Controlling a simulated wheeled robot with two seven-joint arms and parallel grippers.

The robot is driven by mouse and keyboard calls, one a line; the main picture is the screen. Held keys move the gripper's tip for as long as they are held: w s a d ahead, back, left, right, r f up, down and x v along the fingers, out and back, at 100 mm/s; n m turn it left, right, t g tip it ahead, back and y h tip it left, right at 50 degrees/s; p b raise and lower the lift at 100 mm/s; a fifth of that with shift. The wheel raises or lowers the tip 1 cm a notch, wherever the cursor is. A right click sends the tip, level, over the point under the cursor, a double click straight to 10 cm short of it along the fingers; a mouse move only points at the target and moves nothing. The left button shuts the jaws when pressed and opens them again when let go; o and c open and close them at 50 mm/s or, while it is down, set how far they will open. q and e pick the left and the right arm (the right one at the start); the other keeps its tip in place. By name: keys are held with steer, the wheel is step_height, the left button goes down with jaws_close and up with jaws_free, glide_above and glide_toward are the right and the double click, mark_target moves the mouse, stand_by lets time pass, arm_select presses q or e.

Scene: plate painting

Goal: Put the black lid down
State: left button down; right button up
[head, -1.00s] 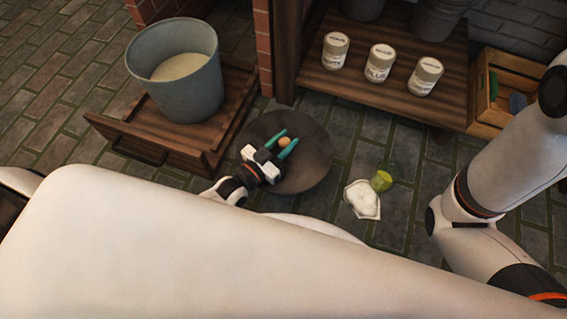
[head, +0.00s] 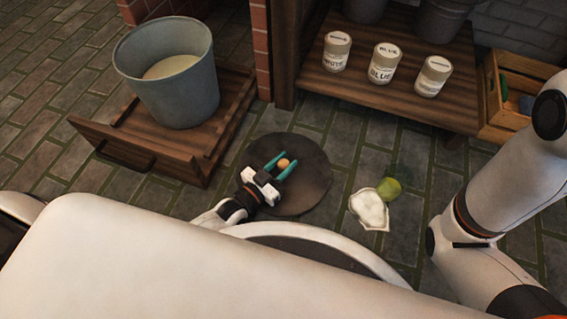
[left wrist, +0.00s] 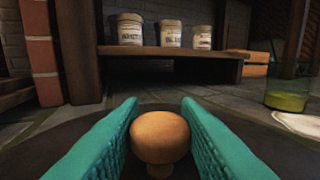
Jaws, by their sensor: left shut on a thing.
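The black lid (head: 315,185) is a wide dark disc with a round wooden knob (head: 284,163) on top. It lies low, near the stone floor; I cannot tell whether it touches. My left gripper (head: 288,158) has its teal fingers on both sides of the knob and is shut on it. In the left wrist view the knob (left wrist: 160,137) stands between the fingers, with the dark lid surface (left wrist: 265,140) around and below. My right gripper is out of view; only part of that arm shows at the right.
A glass with green liquid (head: 391,188) and a white irregular plate (head: 369,210) stand right of the lid. A metal bucket (head: 185,95) stands on a wooden drawer. Labelled jars (head: 384,64) stand on a shelf, with a wooden crate (head: 492,100) beside it.

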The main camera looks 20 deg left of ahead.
arm_select(q)
steer(key=c, duration=1.1)
jaws_free()
steer(key=shift+f, duration=0.1)
steer(key=shift+o, duration=0.2)
steer(key=shift+r, duration=0.2)
steer(key=shift+s+a+p, duration=0.15)
steer(key=shift+s+p, duration=0.2)
steer(key=p+v, duration=0.5)
steer(key=v, duration=0.5)
steer(key=shift+s+a, duration=0.15)
steer(key=shift+s, duration=0.05)
steer(key=shift+s+a, duration=0.15)
steer(key=shift+s, duration=0.25)
